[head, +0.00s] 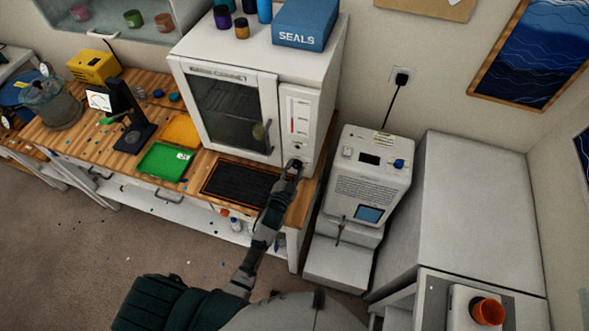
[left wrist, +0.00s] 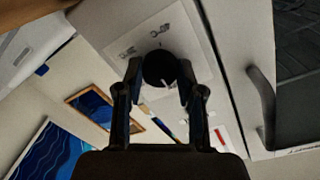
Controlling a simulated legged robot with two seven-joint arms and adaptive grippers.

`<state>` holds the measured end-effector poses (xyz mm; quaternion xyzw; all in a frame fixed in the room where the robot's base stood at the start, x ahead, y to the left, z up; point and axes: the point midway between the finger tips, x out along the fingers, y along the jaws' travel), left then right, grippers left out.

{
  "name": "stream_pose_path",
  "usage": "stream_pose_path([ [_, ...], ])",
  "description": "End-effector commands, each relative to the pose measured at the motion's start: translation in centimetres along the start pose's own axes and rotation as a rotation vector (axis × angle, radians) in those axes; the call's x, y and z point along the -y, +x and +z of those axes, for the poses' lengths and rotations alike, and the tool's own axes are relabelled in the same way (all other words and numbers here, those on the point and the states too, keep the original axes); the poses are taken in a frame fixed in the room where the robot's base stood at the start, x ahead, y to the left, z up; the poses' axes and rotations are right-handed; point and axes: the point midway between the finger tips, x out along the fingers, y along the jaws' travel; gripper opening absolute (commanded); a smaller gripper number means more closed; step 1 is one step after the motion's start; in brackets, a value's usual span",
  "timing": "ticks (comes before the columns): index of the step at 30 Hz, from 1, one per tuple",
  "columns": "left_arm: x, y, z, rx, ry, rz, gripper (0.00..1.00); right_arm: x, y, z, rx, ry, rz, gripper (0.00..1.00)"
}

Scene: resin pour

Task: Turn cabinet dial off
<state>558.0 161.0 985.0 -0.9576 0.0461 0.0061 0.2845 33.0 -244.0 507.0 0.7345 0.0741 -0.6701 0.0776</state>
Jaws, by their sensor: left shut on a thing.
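The white cabinet (head: 225,108) stands on the wooden bench, its dark-windowed door closed. Its control panel (head: 300,120) is on the right side of the front, with a red-marked gauge above. In the left wrist view, the round black dial (left wrist: 160,69) sits on the pale panel (left wrist: 128,40), with small printed marks around it. My left gripper (left wrist: 158,75) is shut on the dial, one finger on each side. In the head view the left gripper (head: 292,168) reaches the lower panel and hides most of the dial. My right gripper is not in view.
A black mat (head: 240,183) lies on the bench below the cabinet. Green (head: 163,162) and orange (head: 182,131) trays lie to its left. A white machine (head: 366,175) stands right of the bench. A blue SEALS box (head: 305,24) and jars sit on the cabinet.

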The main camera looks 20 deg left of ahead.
Motion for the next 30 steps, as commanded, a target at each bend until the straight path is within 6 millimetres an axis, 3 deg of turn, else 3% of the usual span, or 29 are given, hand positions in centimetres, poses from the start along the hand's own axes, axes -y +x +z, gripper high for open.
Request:
stream_pose_path([
  [1, -0.5, -0.2, 0.7, 0.016, -0.003, 0.009, 0.03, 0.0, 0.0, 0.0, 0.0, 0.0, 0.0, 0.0],
  [10, -0.5, -0.2, 0.8, 0.018, -0.003, 0.01, 0.03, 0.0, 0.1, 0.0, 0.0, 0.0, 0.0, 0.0],
  [11, -0.5, -0.2, 0.8, 0.018, -0.003, 0.01, 0.45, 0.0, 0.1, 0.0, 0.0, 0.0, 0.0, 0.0],
  [13, -0.5, -0.2, 0.7, 0.016, -0.003, 0.01, 0.62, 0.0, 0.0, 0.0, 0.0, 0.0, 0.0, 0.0],
  [23, -0.2, -0.3, 0.3, 0.008, -0.002, 0.005, 0.63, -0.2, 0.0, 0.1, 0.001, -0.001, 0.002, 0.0],
  [26, -0.3, -1.1, 0.4, 0.008, -0.002, 0.005, 0.63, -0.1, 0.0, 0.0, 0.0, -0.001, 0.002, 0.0],
  [30, -0.3, -3.9, 0.4, 0.009, -0.001, 0.006, 0.63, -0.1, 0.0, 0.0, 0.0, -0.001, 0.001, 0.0],
])
